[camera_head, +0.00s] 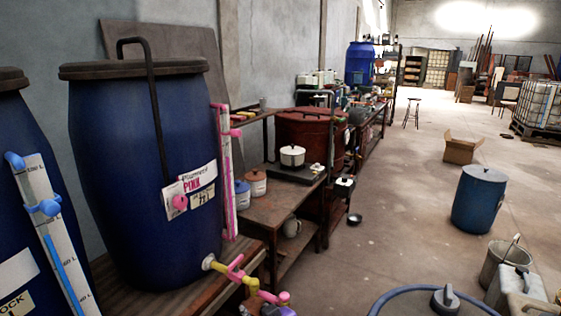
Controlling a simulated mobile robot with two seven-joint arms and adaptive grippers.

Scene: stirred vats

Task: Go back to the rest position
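Neither of my grippers shows in the head view, and I see no part of my arms that I am sure of. A large blue vat (135,170) with a dark lid stands close on the left. A bent black rod rises from its lid and runs down its front. Its label reads "PINK". A clear level tube with pink fittings (227,175) runs up its right side. A yellow and pink valve (243,275) sticks out low at its front. A second blue vat (40,220) is cut off at the left edge, with a blue-fitted gauge on it.
A wooden bench (280,205) and a red-brown vat (310,140) line the wall. A blue drum (480,200), a cardboard box (461,149) and a metal bucket (500,262) stand on the right. A blue-rimmed container (410,303) is cut off at the bottom. The middle floor is mostly clear.

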